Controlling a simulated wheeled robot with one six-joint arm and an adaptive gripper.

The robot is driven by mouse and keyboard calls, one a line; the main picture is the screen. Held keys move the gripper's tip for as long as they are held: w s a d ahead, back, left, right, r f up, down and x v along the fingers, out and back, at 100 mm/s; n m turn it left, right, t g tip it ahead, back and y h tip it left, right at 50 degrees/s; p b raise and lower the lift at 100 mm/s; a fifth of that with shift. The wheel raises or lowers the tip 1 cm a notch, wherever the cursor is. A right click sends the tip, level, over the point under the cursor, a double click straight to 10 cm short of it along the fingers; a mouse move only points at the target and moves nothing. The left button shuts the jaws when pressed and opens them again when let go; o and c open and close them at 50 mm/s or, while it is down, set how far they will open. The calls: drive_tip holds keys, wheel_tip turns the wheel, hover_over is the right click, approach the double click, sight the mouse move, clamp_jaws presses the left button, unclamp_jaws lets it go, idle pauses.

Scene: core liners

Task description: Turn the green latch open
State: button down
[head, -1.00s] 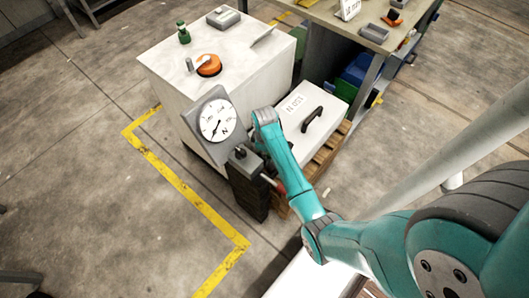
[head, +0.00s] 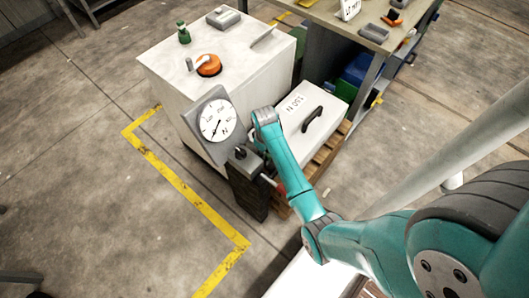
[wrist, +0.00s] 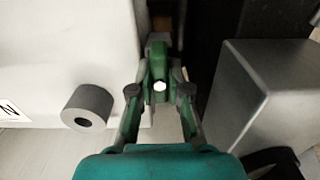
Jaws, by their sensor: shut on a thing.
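In the wrist view my gripper (wrist: 159,84) has its two fingers drawn together in the middle of the picture, closed on a narrow green part, the green latch (wrist: 157,60). The fingers cover much of the latch, so its angle is hard to tell. In the head view my teal wrist (head: 266,118) hangs over the gap between the white cabinet and the white 150 N box. It hides my gripper and the latch there.
The white cabinet (head: 165,75) carries an orange knob (head: 209,66), a small green piece (head: 183,33) and a dial gauge (head: 216,120) on its side. The 150 N box (head: 328,98) has a black handle (head: 312,119). A dark block (head: 246,190) stands below the gauge.

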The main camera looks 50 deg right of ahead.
drive_tip(key=c, duration=1.1)
unclamp_jaws()
drive_tip(key=shift+r, duration=0.1)
wheel_tip(320, 180, up, 12)
drive_tip(key=shift+f, duration=0.1)
